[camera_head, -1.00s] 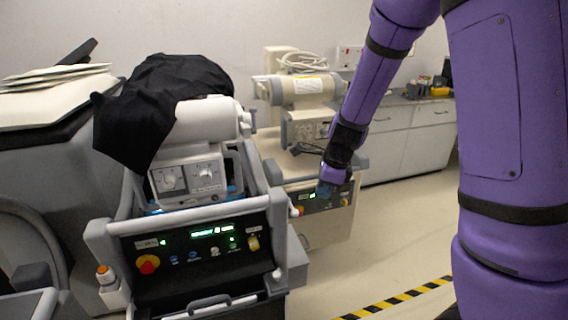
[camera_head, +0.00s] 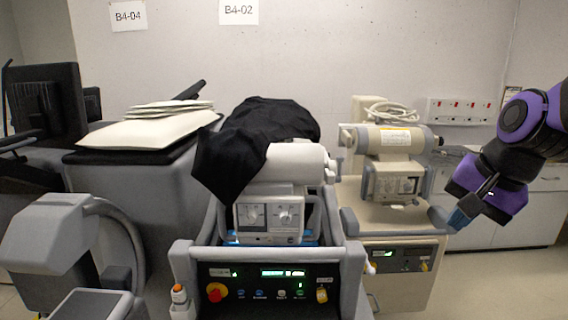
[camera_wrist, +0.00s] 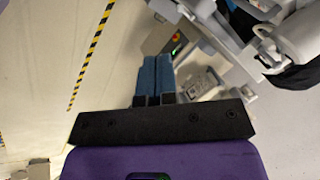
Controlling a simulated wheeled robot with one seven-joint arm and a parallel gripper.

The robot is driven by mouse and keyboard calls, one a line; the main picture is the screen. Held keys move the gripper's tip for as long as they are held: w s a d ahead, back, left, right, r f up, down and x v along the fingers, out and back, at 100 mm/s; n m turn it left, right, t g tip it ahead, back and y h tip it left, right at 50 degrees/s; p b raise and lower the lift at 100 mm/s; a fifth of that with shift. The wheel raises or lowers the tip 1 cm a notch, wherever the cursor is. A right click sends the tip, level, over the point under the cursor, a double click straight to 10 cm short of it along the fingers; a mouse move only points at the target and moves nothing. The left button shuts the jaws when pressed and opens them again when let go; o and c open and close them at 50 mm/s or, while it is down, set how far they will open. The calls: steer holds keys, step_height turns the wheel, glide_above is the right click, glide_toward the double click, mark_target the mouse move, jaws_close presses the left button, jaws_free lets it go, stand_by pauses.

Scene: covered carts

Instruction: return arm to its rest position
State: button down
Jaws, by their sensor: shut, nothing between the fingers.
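My gripper (camera_head: 457,218) is at the right in the head view, at the end of my raised purple arm. Its blue fingers point down and to the left, in front of the right side of the rear beige cart (camera_head: 400,283). In the wrist view the two blue fingers (camera_wrist: 154,78) lie side by side, closed together with nothing between them. Whether the fingertips touch anything is not clear, but they appear apart from the carts.
A grey cart (camera_head: 180,262) with a control panel stands in front, a black cloth (camera_head: 262,135) draped over its white unit. Left is a dark covered cart with white pads (camera_head: 150,130). Open floor (camera_head: 510,290) lies at right, with striped tape (camera_wrist: 92,50).

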steer(key=s+r+n+h, duration=0.1)
steer(key=s+r+n, duration=0.1)
steer(key=s+n, duration=0.2)
steer(key=s+d+r+n+t+h, duration=0.1)
steer(key=s+r+n, duration=0.1)
steer(key=s+n, duration=0.2)
steer(key=s, duration=0.3)
steer(key=shift+d+r, duration=0.3)
steer(key=shift+r, duration=0.05)
